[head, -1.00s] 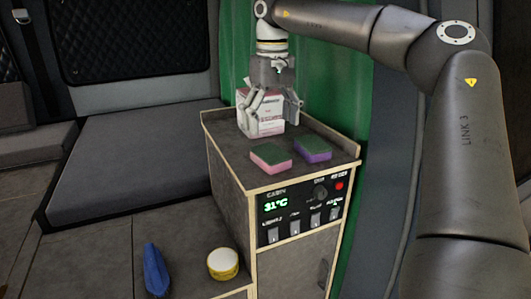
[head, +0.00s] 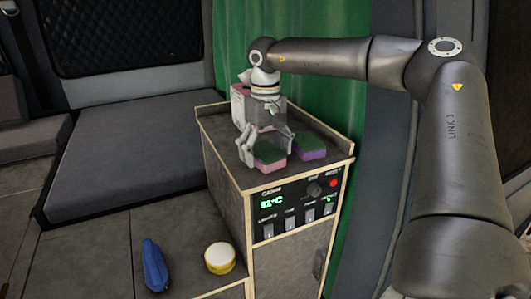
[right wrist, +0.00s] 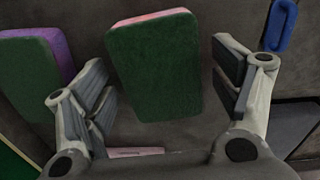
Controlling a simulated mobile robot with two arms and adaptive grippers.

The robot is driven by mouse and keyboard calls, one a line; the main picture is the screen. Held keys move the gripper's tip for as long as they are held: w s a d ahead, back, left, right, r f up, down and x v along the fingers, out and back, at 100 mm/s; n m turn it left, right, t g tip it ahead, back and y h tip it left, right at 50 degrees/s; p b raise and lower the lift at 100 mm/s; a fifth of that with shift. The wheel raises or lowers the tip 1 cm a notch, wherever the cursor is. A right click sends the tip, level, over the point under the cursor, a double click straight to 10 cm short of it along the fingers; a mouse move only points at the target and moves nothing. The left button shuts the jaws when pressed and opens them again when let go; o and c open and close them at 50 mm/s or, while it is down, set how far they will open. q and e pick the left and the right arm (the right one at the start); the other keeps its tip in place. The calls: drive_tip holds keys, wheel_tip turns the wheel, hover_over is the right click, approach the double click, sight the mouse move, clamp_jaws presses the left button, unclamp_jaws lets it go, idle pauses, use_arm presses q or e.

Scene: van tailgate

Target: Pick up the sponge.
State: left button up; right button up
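Two sponges lie on top of the small cabinet. The pink sponge (head: 270,162) has a dark green top, and the purple sponge (head: 310,153), also green on top, lies to its right and a little farther back. My right gripper (head: 268,150) is open just above the pink sponge, pointing down. In the right wrist view, the pink sponge (right wrist: 155,65) lies between the spread fingers, with gaps on both sides. The purple sponge (right wrist: 35,75) is outside the fingers at the left. My left gripper is not in view.
The cabinet top (head: 215,125) has a raised rim at its back and right. A pink-and-white box (head: 239,95) stands behind my right gripper, partly hidden. A blue object (head: 154,265) and a yellow-and-white round container (head: 220,258) sit on the lower surface. A green curtain (head: 310,60) hangs behind.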

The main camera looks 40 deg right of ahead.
drive_tip(key=shift+a, duration=0.15)
drive_tip(key=c, duration=0.5)
drive_tip(key=shift+c, duration=1)
drive_tip(key=shift+r, duration=0.3)
drive_tip(key=shift+r+b, duration=0.35)
use_arm(q)
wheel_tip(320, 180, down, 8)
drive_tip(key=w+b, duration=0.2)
drive_tip(key=b, duration=0.5)
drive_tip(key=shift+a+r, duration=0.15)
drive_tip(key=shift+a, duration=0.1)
use_arm(e)
drive_tip(key=s+a+r, duration=0.3)
drive_tip(key=a+r, duration=0.3)
drive_tip(key=s+a+r, duration=0.3)
drive_tip(key=a+r, duration=0.2)
drive_tip(key=a, duration=0.1)
drive_tip(key=shift+s+a+r, duration=0.2)
drive_tip(key=shift+s+r, duration=0.05)
drive_tip(key=shift+r, duration=0.15)
